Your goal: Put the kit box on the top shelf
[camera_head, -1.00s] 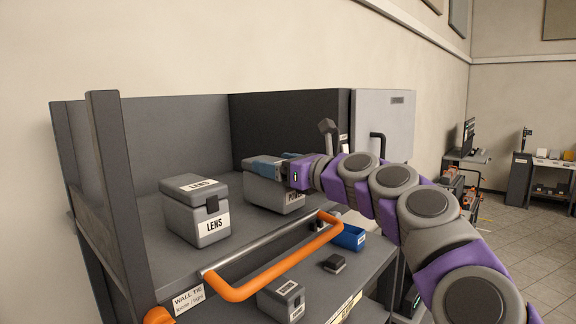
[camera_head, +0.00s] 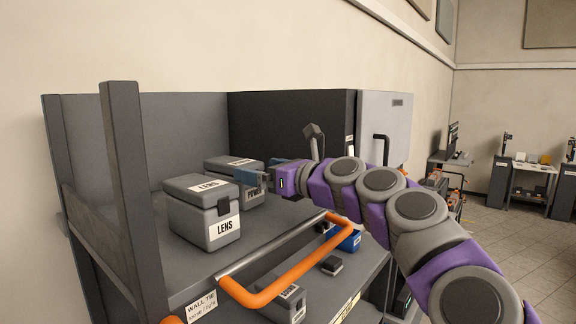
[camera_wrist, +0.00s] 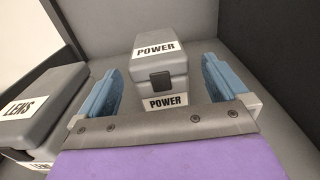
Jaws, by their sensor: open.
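A grey lidded box labelled POWER (camera_head: 236,170) stands on the top shelf (camera_head: 282,221), behind and right of a grey LENS box (camera_head: 203,212). In the wrist view the POWER box (camera_wrist: 160,68) stands upright beyond the fingers, with its black latch facing me. My gripper (camera_head: 262,177) has its blue fingers at the right side of the POWER box in the head view. The wrist view shows the gripper (camera_wrist: 170,95) open, with one finger on each side of the view and nothing held. The LENS box (camera_wrist: 38,97) is to the left there.
An orange handle bar (camera_head: 290,276) runs along the shelf front. A grey post (camera_head: 131,190) rises at the left. A dark panel and grey cabinet (camera_head: 385,125) close the right. The lower shelf holds a blue bin (camera_head: 350,239) and small boxes.

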